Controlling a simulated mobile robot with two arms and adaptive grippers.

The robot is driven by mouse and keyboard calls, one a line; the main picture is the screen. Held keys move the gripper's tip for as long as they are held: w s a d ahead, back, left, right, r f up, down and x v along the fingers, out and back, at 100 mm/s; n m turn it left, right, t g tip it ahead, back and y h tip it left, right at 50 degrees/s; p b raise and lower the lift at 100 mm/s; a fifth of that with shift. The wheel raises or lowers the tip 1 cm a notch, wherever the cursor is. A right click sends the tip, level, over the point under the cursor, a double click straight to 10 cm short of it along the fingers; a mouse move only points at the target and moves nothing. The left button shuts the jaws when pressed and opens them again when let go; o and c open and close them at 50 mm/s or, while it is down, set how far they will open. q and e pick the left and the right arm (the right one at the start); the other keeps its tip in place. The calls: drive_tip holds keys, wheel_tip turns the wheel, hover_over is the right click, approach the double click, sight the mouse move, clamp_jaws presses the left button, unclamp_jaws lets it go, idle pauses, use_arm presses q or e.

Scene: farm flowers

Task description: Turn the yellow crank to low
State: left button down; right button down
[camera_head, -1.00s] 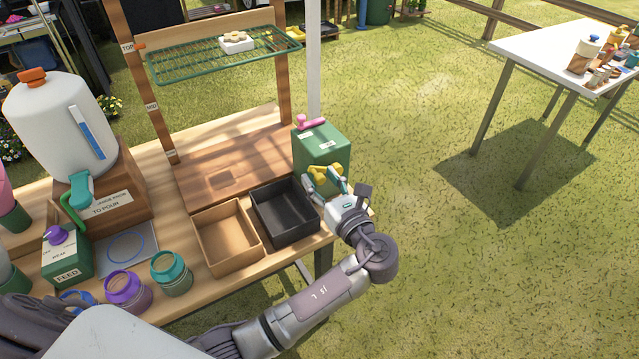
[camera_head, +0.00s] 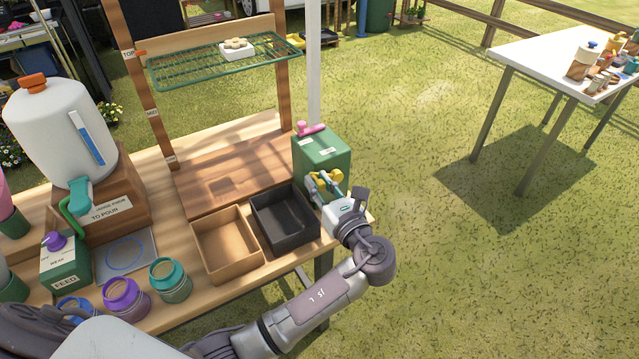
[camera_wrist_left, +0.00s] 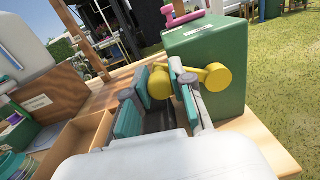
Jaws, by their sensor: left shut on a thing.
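The yellow crank (camera_head: 322,176) is on the front face of a green box (camera_head: 323,150) at the right end of the wooden bench. My left gripper (camera_head: 326,186) is at the crank and hides part of it. In the left wrist view, the teal finger pads of my left gripper (camera_wrist_left: 157,103) are shut on the crank's yellow knob (camera_wrist_left: 160,82). The crank's arm and hub (camera_wrist_left: 217,76) show to the right of the fingers there. Any low marking by the crank is hidden or too small to read. My right gripper is not in view.
A pink handle (camera_head: 311,128) is on top of the green box. A black tray (camera_head: 284,219) and a wooden tray (camera_head: 226,246) sit just left of my left gripper. A wire rack (camera_head: 215,60) is above the bench. Open grass lies to the right.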

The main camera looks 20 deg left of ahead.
use_arm(q)
drive_tip(key=shift+f, duration=0.15)
drive_tip(key=shift+s+a+f+n+b, duration=0.15)
drive_tip(key=shift+f+n+b, duration=0.5)
drive_tip(key=shift+n, duration=0.5)
drive_tip(key=shift+s+a+f+n+b, duration=0.1)
drive_tip(key=shift+f+n+b, duration=0.6)
drive_tip(key=shift+n, duration=0.5)
drive_tip(key=shift+s+a+f+n+b, duration=0.15)
drive_tip(key=shift+f+n+b, duration=0.3)
drive_tip(key=shift+f+n, duration=0.55)
drive_tip(key=shift+d+r+n, duration=0.1)
drive_tip(key=shift+r+n, duration=0.1)
drive_tip(key=shift+n, duration=0.05)
drive_tip(key=c, duration=1)
unclamp_jaws()
drive_tip(key=v, duration=0.7)
drive_tip(key=shift+s+d+f, duration=0.1)
drive_tip(key=shift+s+d, duration=0.05)
drive_tip(key=shift+d, duration=0.1)
